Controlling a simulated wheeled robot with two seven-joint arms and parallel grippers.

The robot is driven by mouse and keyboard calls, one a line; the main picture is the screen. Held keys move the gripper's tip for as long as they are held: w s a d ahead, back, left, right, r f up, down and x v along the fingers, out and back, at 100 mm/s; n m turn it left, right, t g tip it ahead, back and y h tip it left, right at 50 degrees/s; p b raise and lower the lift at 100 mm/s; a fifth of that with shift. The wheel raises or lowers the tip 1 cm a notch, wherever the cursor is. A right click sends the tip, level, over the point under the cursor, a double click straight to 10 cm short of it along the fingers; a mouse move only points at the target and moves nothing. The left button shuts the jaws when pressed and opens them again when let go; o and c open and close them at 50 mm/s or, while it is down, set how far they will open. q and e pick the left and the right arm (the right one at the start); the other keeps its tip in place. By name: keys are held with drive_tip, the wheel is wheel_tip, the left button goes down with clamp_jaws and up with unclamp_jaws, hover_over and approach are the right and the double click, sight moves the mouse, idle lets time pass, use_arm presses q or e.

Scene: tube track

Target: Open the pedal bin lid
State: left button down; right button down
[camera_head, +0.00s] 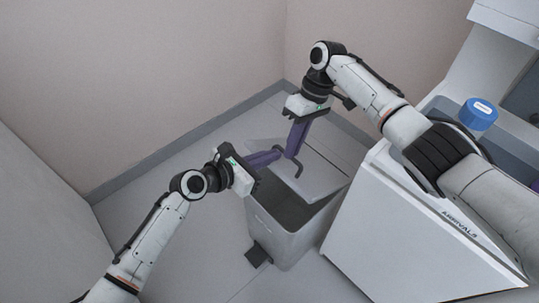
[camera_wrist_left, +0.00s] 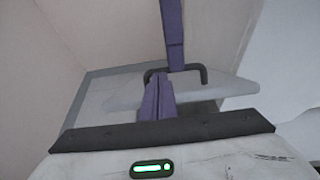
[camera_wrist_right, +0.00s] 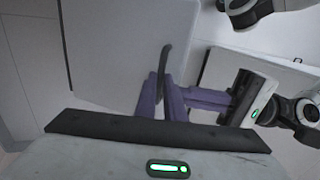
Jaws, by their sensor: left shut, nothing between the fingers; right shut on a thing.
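The grey pedal bin (camera_head: 287,240) stands on the floor in the middle of the head view. Its lid (camera_head: 325,175) is raised and tilted, and the dark inside of the bin shows below it. A dark bent handle (camera_head: 299,170) is on the lid; it also shows in the left wrist view (camera_wrist_left: 203,74). My right gripper (camera_head: 291,155) comes from above and is shut on the handle. My left gripper (camera_head: 279,151) is shut and empty, with its fingertips close beside the handle and the right fingers. I cannot tell whether they touch. The black pedal (camera_head: 257,254) is at the bin's front foot.
A white cabinet (camera_head: 400,235) marked "ARRIVALS" stands close to the right of the bin, under my right arm. A blue-capped container (camera_head: 478,114) is on top of it. Walls close off the back and left. The floor (camera_head: 160,200) left of the bin is clear.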

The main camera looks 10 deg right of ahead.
drive_tip(key=shift+w+d+f, duration=0.2)
drive_tip(key=shift+d+f, duration=0.05)
drive_tip(key=shift+d, duration=0.2)
drive_tip(key=shift+w+d+f, duration=0.15)
drive_tip(key=shift+d+f, duration=0.1)
drive_tip(key=shift+d, duration=0.2)
drive_tip(key=c, duration=1.8)
unclamp_jaws()
drive_tip(key=shift+c, duration=0.2)
